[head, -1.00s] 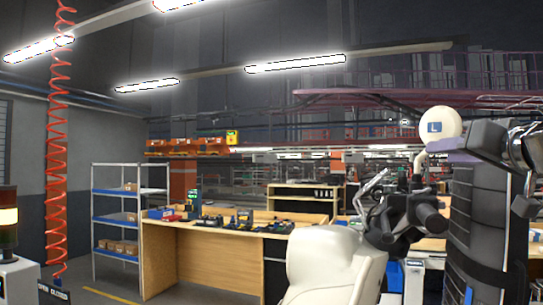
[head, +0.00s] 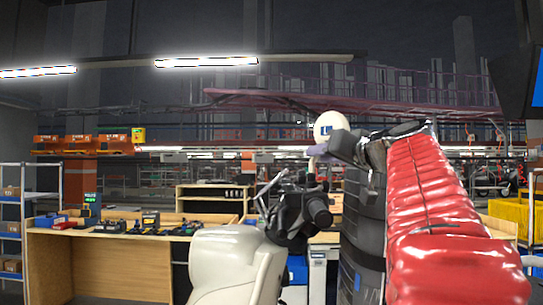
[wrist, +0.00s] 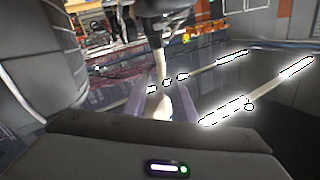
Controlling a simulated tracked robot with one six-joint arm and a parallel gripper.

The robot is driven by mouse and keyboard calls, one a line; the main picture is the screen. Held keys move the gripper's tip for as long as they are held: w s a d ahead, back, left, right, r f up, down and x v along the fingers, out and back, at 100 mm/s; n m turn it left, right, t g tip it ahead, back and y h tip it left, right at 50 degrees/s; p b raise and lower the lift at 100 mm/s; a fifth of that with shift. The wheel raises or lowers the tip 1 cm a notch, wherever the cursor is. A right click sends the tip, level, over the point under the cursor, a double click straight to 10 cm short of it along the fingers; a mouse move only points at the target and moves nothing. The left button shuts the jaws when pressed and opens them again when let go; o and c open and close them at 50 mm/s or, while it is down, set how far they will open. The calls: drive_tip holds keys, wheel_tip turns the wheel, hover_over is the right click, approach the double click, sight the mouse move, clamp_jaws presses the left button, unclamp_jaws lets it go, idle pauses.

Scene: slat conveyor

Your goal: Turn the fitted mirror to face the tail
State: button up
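The mirror (head: 329,124) is a round cream head with a blue "L" badge on the side toward the head camera; no mirror glass shows. Its cream stem (head: 313,163) runs down to the dark handlebar area (head: 300,212) of a cream scooter (head: 232,264). My gripper (head: 325,151), with purple fingers, is at the neck, just below the mirror head. In the wrist view, the fingers (wrist: 160,98) stand on either side of the cream stem (wrist: 159,66), with a gap visible near their tips. Contact at the neck is hard to make out.
A wooden workbench (head: 110,262) with small tools stands behind to the left, beside blue-shelved racking (head: 12,228). A yellow bin (head: 508,218) is at the right. A dark screen with a blue edge (head: 522,75) hangs at upper right.

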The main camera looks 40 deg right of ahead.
clamp_jaws()
drive_tip(key=shift+a+m+g+h, duration=0.25)
drive_tip(key=shift+m+h, duration=0.2)
drive_tip(key=shift+h, duration=0.2)
drive_tip(key=shift+a+m+g+h, duration=0.1)
drive_tip(key=shift+m+g+h, duration=0.15)
drive_tip(key=shift+m+h, duration=0.3)
drive_tip(key=shift+w+a+m+g+h, duration=0.15)
drive_tip(key=shift+a+m+g+h, duration=0.2)
drive_tip(key=shift+h, duration=0.35)
drive_tip(key=shift+w+a+f+m+g+h, duration=0.1)
drive_tip(key=shift+w+f+m+g+h, duration=0.1)
drive_tip(key=shift+m+g+h, duration=0.45)
drive_tip(key=shift+w+a+f+m+g+h, duration=0.1)
drive_tip(key=shift+f+m+g+h, duration=0.05)
drive_tip(key=shift+m+g+h, duration=0.5)
drive_tip(key=shift+r+h, duration=0.1)
drive_tip(key=shift+h, duration=0.3)
drive_tip(key=shift+w+a+m+g+h, duration=0.2)
drive_tip(key=shift+a+m+g+h, duration=0.05)
drive_tip(key=shift+m+g+h, duration=0.55)
drive_tip(key=shift+m+g, duration=0.25)
idle(0.4)
drive_tip(key=shift+w+a+g+h, duration=0.15)
drive_tip(key=shift+g+h, duration=0.15)
